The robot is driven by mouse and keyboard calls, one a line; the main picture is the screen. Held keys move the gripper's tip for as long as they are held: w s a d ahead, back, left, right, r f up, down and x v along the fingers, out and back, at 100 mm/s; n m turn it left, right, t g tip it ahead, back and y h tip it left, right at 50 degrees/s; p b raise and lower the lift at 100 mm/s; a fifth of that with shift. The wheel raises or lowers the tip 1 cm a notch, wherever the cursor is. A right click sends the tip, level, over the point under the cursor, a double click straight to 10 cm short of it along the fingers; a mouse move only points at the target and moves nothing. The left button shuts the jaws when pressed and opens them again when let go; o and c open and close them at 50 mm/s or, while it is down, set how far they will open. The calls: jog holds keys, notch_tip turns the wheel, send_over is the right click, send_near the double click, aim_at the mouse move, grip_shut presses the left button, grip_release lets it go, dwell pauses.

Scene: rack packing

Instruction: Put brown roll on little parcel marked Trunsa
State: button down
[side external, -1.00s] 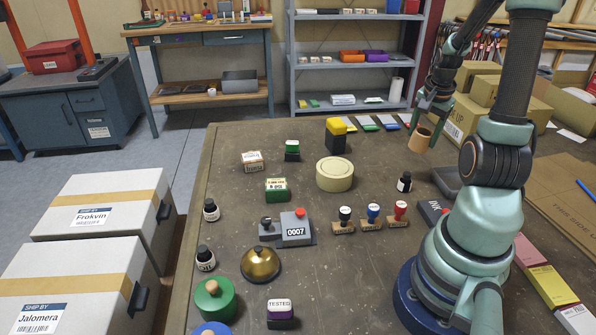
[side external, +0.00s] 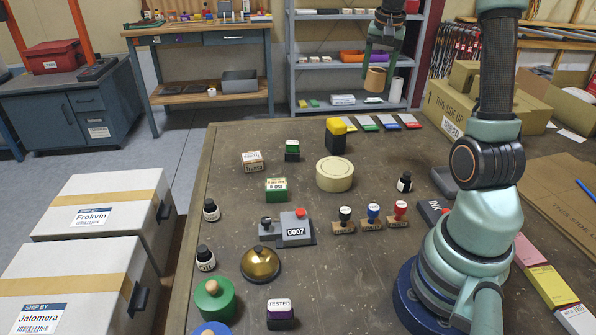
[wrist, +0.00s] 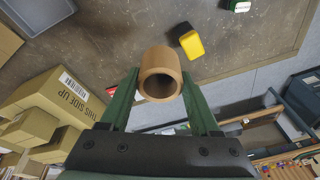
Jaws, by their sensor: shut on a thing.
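The brown roll (side external: 376,79) is a short hollow tube. My gripper (side external: 378,64) is shut on it and holds it high above the far right part of the table. The wrist view shows the roll (wrist: 160,62) between the two green fingers, its open end facing the camera. No label reading Trunsa can be made out. A small brown-and-white box (side external: 252,161) on the table's far left part looks like a little parcel, but its print is too small to read. The gripper is up and to the right of it, well apart.
Near that box stand a green-and-black stamp (side external: 292,150), a green labelled block (side external: 276,189), a cream tape roll (side external: 334,174) and a yellow-topped black block (side external: 336,135). Big cartons (side external: 450,107) stand at the right. White boxes marked Frokvin (side external: 100,205) and Jalomera (side external: 80,280) are at left.

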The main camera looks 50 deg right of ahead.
jog(key=w+a+r+n, duration=0.1)
jog(key=w+a+n, duration=0.35)
jog(key=w, duration=0.65)
jog(key=n+y, duration=0.1)
jog(key=n, duration=0.6)
send_over(250, 155)
jog(key=s, duration=0.1)
notch_tip(250, 155, down, 20)
jog(key=shift+a+f, duration=0.1)
jog(key=shift+f, duration=0.15)
jog(key=shift+c, duration=0.6)
grip_release()
